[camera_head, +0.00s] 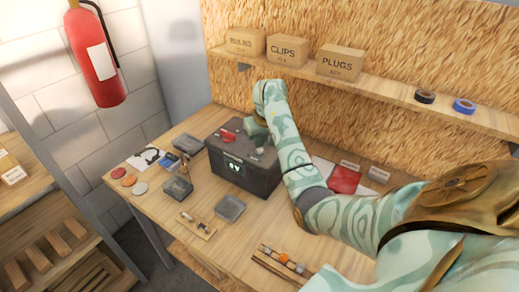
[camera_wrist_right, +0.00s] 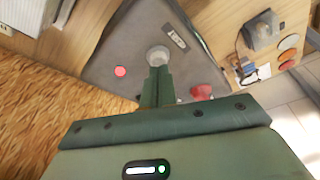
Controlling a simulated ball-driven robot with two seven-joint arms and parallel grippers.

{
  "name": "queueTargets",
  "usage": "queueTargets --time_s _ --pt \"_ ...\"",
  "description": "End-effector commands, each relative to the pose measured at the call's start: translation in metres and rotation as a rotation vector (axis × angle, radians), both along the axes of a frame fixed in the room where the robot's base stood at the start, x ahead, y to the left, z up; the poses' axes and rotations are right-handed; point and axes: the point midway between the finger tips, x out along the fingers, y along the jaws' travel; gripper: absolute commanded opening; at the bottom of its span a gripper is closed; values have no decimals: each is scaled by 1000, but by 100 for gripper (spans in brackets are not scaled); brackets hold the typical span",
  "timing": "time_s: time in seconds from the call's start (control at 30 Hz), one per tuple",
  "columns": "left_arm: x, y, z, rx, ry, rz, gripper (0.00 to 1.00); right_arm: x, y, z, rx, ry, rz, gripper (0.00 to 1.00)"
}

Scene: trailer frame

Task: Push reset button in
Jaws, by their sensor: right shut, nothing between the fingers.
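The dark box (camera_head: 240,174) stands on the workbench and its front display reads 0V. Its top also shows in the right wrist view (camera_wrist_right: 117,48), with a red round button (camera_wrist_right: 120,71), a grey round knob (camera_wrist_right: 158,56) and a red lever (camera_wrist_right: 201,92). The red lever also shows in the head view (camera_head: 228,135). My right gripper (camera_head: 257,137) is shut and empty above the box top. In the wrist view its fingertips (camera_wrist_right: 158,72) are at the grey knob, with the red button off to the left. I cannot tell whether they touch. My left gripper is out of view.
Small trays (camera_head: 229,207) and loose parts lie left and in front of the box. A red item (camera_head: 344,180) lies to its right. A shelf (camera_head: 400,92) with cartons (camera_head: 341,63) runs above the back. A fire extinguisher (camera_head: 95,60) hangs at left.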

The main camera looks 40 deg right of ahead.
Motion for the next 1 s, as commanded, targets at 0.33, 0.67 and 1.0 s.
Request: queueTargets --time_s 0.33,0.67,1.0 --pt "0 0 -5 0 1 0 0 0 0 -6 0 0 0 0" --pt "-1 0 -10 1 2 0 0 0 0 -11 1 1 0 0" --pt "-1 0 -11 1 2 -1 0 0 0 -13 1 2 0 0"
